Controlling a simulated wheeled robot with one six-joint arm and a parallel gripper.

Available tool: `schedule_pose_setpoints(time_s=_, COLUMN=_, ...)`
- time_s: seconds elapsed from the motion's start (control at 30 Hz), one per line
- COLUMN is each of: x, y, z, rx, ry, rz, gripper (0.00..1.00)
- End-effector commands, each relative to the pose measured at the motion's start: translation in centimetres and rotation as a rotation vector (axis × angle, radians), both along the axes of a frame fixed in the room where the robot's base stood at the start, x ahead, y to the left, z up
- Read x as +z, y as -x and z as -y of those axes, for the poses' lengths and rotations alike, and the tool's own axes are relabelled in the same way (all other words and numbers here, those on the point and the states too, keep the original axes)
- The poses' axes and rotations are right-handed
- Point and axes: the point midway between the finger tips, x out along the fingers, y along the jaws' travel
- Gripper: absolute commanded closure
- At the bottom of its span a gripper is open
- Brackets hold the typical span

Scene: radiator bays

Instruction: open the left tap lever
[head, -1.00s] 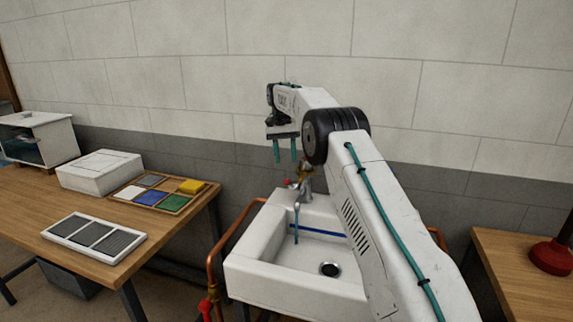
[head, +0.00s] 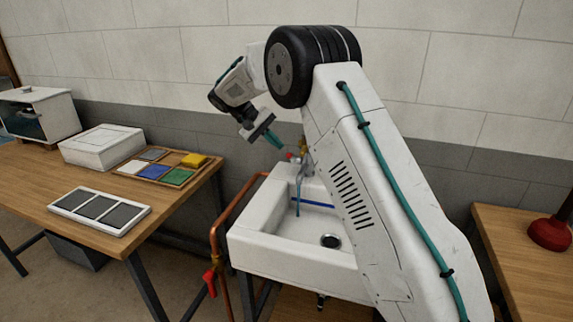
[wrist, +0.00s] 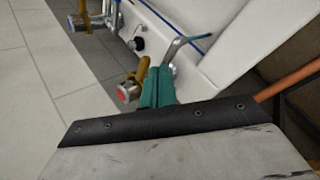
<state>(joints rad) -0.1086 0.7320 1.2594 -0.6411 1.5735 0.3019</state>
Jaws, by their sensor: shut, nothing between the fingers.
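My gripper (head: 280,141) is shut and empty, tilted down toward the taps from the left. Its teal fingertips (wrist: 158,80) lie together in the wrist view. A chrome tap with a red end (wrist: 126,92) is right beside the fingers. Its brass lever (wrist: 142,70) stands next to the fingertips; I cannot tell whether they touch. In the head view the red end (head: 290,156) shows just below the fingers. A second tap with a brass lever (wrist: 87,18) is farther off in the wrist view. My arm hides part of the taps in the head view.
The white sink (head: 262,240) stands below, with a grey spout (wrist: 176,46) over it. A copper pipe (head: 222,226) with a red valve handle (head: 210,281) runs down its left side. Wooden benches stand left (head: 60,170) and right (head: 510,265). The tiled wall is close behind.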

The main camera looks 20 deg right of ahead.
Motion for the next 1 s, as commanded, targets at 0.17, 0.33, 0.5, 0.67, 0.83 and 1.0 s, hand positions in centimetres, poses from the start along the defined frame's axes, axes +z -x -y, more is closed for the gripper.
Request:
schedule_pose_setpoints(time_s=0.17, x=-1.5, y=2.9, z=-0.1, rx=0.568, ry=0.278, rz=-0.223, gripper=1.0)
schedule_pose_setpoints(time_s=0.33, x=-4.4, y=4.7, z=-1.7, rx=1.14, ry=0.474, rz=-0.521, gripper=1.0)
schedule_pose_setpoints(time_s=0.5, x=-8.5, y=6.3, z=-3.2, rx=1.539, ry=0.561, rz=-0.782, gripper=1.0)
schedule_pose_setpoints(time_s=0.67, x=-9.6, y=5.6, z=-4.2, rx=1.688, ry=0.586, rz=-0.877, gripper=1.0)
schedule_pose_setpoints(time_s=0.83, x=-10.2, y=4.6, z=-3.1, rx=1.686, ry=0.583, rz=-0.887, gripper=1.0)
schedule_pose_setpoints(time_s=1.0, x=-11.7, y=2.4, z=-0.7, rx=1.684, ry=0.583, rz=-0.888, gripper=1.0)
